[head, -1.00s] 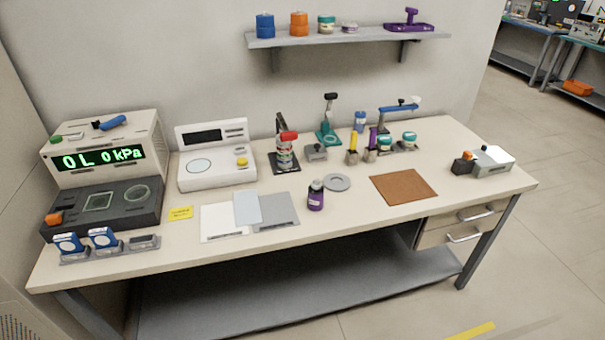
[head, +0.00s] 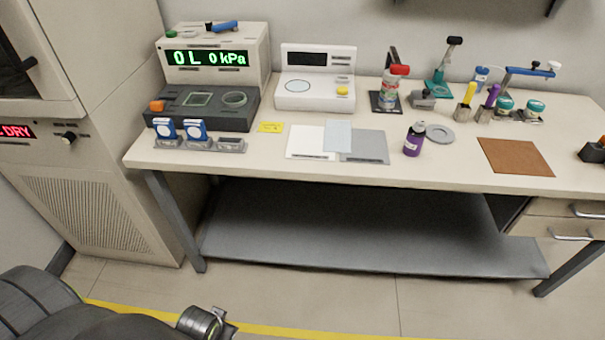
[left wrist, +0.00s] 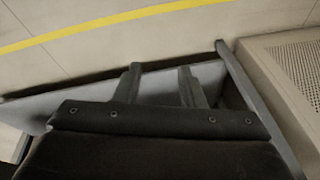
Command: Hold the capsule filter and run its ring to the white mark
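No item is labelled as the capsule filter, and I cannot make out a white mark. The clear, banded piece with a red top (head: 390,92) stands upright on a black base at the back of the bench; it may be the filter. Two blue pieces with white round faces (head: 165,130) (head: 195,131) sit in grey holders at the bench's left front. My left gripper (left wrist: 160,78) has its two fingers apart, with nothing between them, in the left wrist view. It is well away from the bench-top items. My right gripper is out of view.
The bench (head: 300,176) carries a pressure unit (head: 208,58) reading 0L 0kPa, a white instrument (head: 316,75), a purple bottle (head: 413,140), a grey ring-shaped disc (head: 440,133) and a brown mat (head: 515,157). A cabinet (head: 95,130) stands left. The floor in front is clear.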

